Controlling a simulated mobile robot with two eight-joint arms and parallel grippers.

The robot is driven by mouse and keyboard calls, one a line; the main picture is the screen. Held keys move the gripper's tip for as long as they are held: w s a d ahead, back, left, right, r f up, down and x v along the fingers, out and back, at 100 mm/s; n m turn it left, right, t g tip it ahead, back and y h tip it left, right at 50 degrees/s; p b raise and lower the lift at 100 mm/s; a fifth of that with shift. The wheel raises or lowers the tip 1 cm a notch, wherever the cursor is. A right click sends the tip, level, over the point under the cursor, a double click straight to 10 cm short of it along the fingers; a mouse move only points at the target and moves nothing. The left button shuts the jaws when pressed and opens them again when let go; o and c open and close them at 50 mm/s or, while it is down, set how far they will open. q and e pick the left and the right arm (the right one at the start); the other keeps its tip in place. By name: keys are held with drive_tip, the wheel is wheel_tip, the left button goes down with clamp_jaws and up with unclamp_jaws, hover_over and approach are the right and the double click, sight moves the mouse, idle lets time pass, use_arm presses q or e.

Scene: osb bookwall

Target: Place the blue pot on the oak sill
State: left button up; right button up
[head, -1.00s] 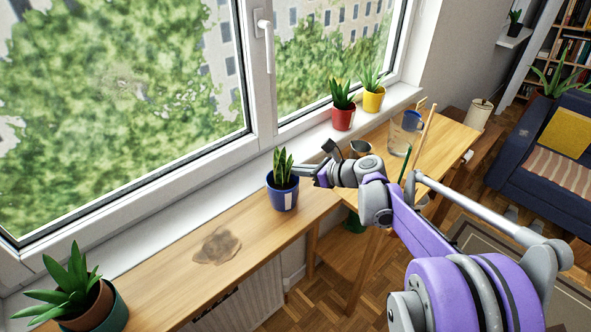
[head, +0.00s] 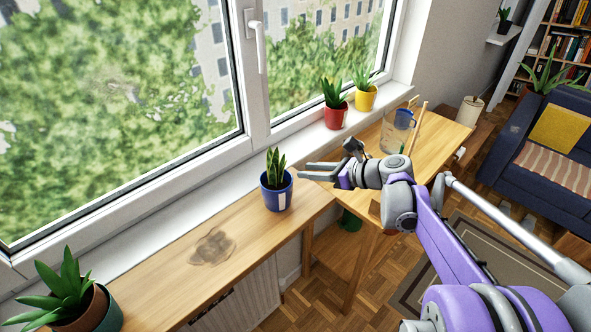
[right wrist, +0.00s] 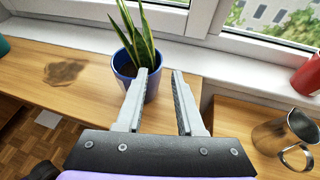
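The blue pot (head: 271,200) holds an upright spiky plant and has a white label. It stands upright on the wooden sill board (head: 160,282), which I take for the oak sill, near its right end. My right gripper (head: 303,172) is just right of the pot, its fingers pointing at it. In the right wrist view the fingers (right wrist: 160,72) are apart with nothing between them. The blue pot (right wrist: 121,74) is ahead there, partly hidden by the left finger. My left gripper is not in view.
A dark stain (head: 212,247) marks the board left of the pot. A potted plant (head: 70,300) stands at the near left. A red pot (head: 335,117) and yellow pot (head: 366,98) stand on the white ledge. A glass jug (head: 396,132) is on the desk (head: 440,140); a metal mug (right wrist: 285,138) shows right.

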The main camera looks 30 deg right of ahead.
drive_tip(key=v, duration=0.5)
drive_tip(key=s+a+f+n+g+h, duration=0.1)
drive_tip(key=s+a+f+n+g, duration=0.2)
drive_tip(key=s+a+f+n, duration=0.3)
drive_tip(key=s+a+f+n+g+h, duration=0.1)
drive_tip(key=s+a+f+n+g, duration=0.2)
drive_tip(key=a+n, duration=0.45)
drive_tip(key=s+a+f+n+h, duration=0.2)
drive_tip(key=s+f+n+h, duration=0.3)
drive_tip(key=s+n, duration=0.8)
wheel_tip(320, 180, down, 2)
drive_tip(key=n, duration=0.3)
drive_tip(key=shift+f+n+g, duration=0.1)
drive_tip(key=shift+n+g, duration=0.15)
drive_tip(key=shift+g, duration=0.05)
